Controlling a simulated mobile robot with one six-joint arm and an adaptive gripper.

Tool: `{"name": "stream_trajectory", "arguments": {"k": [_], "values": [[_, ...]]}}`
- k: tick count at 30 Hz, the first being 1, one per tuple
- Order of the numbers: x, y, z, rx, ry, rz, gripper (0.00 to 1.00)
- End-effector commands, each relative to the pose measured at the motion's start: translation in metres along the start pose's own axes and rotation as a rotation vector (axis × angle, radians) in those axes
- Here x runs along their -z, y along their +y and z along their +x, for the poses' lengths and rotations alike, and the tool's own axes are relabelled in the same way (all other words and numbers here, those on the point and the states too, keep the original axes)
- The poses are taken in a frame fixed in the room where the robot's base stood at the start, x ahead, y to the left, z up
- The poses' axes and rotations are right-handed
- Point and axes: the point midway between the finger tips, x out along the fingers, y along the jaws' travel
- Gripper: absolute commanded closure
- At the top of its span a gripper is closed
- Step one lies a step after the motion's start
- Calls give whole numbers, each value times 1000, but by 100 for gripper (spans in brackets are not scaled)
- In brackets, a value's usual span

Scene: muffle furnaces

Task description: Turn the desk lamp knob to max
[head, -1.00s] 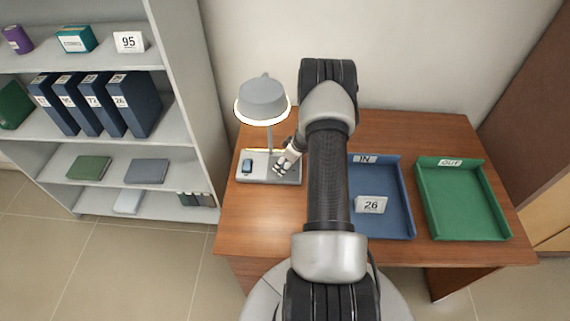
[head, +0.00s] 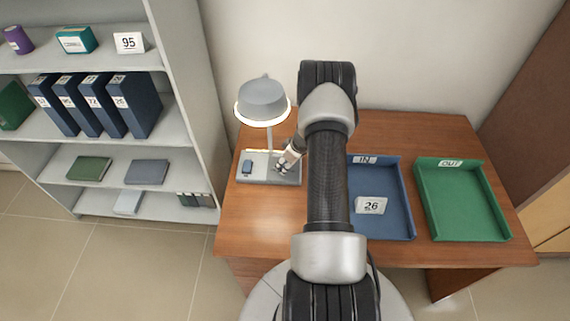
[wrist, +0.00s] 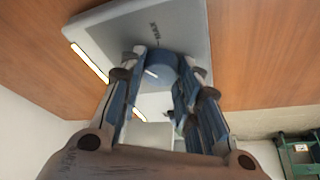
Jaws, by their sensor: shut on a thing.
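The desk lamp (head: 264,98) stands on the left part of the desk, with a grey shade, a lit ring and a grey rectangular base (head: 256,179). A small blue rocker-like part (head: 247,167) sits on the base's left side. In the wrist view, the round blue knob (wrist: 160,66) sits on the base (wrist: 185,30), with a pale pointer line on it and a "MAX" mark beside it. My gripper (wrist: 157,72) has its fingers on both sides of the knob, shut on it. In the head view my gripper (head: 283,165) is at the base's right side and hides the knob.
A blue IN tray (head: 398,213) holding a card marked 26 (head: 371,205) and a green OUT tray (head: 462,203) lie right of my arm. A shelf with binders (head: 92,102) stands left of the desk. The desk's front left (head: 255,220) is clear.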

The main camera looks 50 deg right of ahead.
Motion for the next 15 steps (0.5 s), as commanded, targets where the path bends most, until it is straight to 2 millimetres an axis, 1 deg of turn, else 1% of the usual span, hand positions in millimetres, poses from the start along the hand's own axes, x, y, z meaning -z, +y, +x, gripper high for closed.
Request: {"name": "stream_trajectory", "arguments": {"k": [8,15], "values": [[0,0,2,-13,1,27,93],[-1,-2,5,-61,1,143,93]]}}
